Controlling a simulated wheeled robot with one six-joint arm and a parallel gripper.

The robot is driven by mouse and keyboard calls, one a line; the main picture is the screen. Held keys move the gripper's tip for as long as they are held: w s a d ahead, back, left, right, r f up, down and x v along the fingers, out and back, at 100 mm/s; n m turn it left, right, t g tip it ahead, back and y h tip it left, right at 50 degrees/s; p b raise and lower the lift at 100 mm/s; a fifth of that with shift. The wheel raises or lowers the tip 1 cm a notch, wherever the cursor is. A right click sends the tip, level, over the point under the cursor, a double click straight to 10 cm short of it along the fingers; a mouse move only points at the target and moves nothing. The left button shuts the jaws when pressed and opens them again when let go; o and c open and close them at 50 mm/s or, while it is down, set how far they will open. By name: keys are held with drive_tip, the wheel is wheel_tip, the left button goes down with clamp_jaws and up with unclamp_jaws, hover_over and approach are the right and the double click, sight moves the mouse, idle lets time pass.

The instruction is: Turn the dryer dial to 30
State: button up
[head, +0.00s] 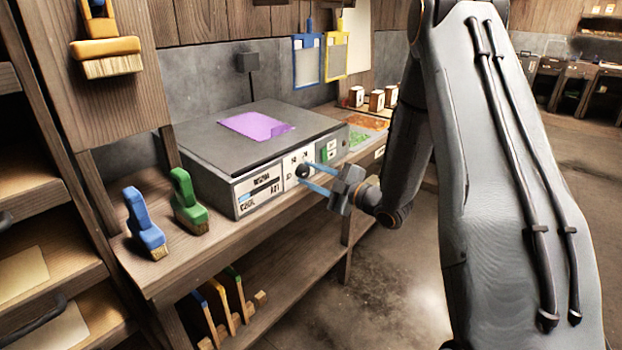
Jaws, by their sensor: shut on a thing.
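The dryer (265,130) is a low grey box with a flat dark top, standing on the wooden bench. A purple sheet (257,124) lies on its top. Its white front panel (289,163) carries a small round dark dial (303,171) with markings around it that are too small to read. My gripper (311,178) reaches in from the right, its light-blue fingers shut on the dial. The dial's pointer setting cannot be made out. A small green switch (323,154) sits to the right of the dial.
Blue (146,222) and green (187,201) brushes stand on the bench left of the dryer. Blue (307,61) and yellow (336,55) frames hang behind it. Small boxes (376,100) stand at the bench's far end. The floor (400,285) before the bench is clear.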

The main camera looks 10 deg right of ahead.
drive_tip(key=shift+n, duration=0.6)
drive_tip(key=o, duration=1)
drive_tip(key=shift+o, duration=0.2)
drive_tip(key=b+v, duration=0.1)
drive_tip(key=v, duration=0.7)
drive_tip(key=shift+w, duration=0.15)
